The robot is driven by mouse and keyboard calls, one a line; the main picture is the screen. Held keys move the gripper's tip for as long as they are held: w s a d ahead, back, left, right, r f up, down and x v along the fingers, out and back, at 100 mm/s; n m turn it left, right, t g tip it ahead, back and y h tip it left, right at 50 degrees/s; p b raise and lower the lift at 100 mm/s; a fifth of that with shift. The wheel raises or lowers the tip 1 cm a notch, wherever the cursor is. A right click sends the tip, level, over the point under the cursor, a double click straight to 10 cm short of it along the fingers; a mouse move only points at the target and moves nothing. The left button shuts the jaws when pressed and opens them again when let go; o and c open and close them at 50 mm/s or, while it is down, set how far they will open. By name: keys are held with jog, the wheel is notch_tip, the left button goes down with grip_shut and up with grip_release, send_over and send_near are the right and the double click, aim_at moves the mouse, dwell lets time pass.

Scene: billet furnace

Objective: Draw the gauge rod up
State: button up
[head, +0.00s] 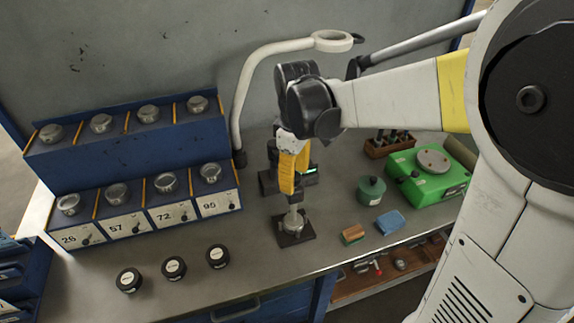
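A small gauge stand with a dark square base plate (308,237) sits near the front edge of the bench. A short metallic body (293,222) stands upright on the plate. My gripper (293,203) points down directly above this body, at the lower end of the yellow part of my arm. The fingertips are small and dark here, and they cover the top of the stand. Any rod there is hidden or too small to make out. I cannot tell whether the fingers are open, shut or touching it.
Left is a blue two-tier rack (130,152) with metal pots and numbered labels. Black round pieces (174,268) lie in front. Right are a green pot (371,190), a blue block (390,222) and a green device (428,175). A white lamp (240,100) rises behind.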

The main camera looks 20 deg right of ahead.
grip_shut()
notch_tip(320, 180, up, 10)
jog(key=p, duration=0.7)
jog(key=shift+f, duration=0.1)
grip_release()
